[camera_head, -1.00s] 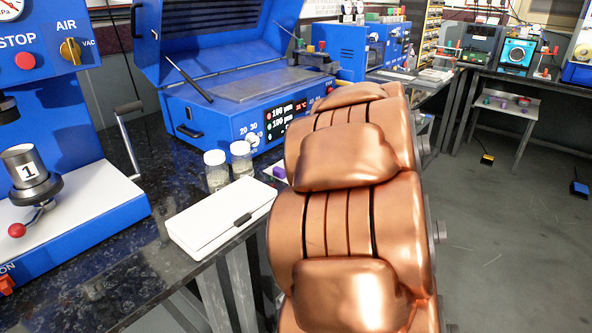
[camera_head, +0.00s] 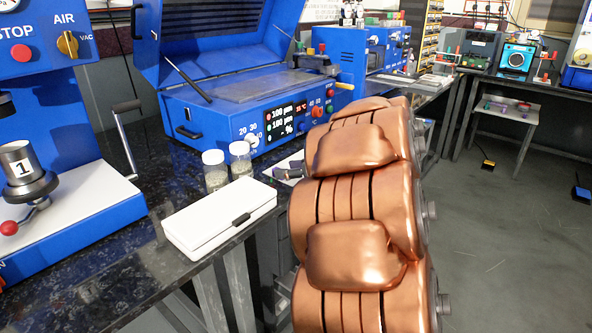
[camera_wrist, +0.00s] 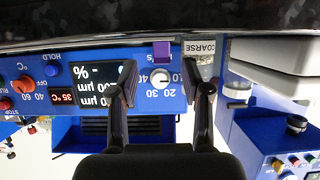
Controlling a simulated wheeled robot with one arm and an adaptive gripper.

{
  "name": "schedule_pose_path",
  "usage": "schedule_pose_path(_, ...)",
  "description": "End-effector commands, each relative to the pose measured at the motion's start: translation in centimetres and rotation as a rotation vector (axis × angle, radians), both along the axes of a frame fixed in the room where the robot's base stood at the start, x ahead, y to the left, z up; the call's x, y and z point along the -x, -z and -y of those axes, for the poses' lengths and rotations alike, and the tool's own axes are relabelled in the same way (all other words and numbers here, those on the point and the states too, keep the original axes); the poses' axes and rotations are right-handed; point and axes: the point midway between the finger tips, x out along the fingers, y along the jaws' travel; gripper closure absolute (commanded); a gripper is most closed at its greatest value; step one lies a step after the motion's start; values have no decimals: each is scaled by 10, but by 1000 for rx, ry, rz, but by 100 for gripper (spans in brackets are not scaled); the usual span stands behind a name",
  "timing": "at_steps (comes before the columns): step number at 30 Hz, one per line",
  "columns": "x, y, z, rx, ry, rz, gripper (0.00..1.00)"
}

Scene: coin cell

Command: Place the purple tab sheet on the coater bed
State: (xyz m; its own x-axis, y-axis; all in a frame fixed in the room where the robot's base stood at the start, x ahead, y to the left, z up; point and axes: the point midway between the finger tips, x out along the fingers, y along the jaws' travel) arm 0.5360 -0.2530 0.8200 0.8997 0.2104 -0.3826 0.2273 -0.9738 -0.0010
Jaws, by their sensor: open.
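The purple tab (camera_wrist: 161,51) shows in the wrist view, near the dark bench top, ahead of my gripper and roughly between its fingers. My gripper (camera_wrist: 160,78) is open and empty, with one dark finger on each side. The tab looks apart from both fingers. In the head view my copper arm hides most of the gripper; small dark parts show over a pale sheet by the jars. The blue coater stands behind, lid raised, with its flat grey bed (camera_head: 235,88) bare. In the wrist view its dial and display appear upside down.
Two glass jars with white lids (camera_head: 214,170) and a white case (camera_head: 218,215) stand on the dark bench left of my arm. A blue press with a crank (camera_head: 75,215) is at far left.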

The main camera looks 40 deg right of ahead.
Motion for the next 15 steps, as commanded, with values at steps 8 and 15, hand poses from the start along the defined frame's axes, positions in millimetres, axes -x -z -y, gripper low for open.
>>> schedule_pose_path(8,-30,14,-10,1,-4,1,52)
schedule_pose_path(15,-36,15,-11,1,1,0,52)
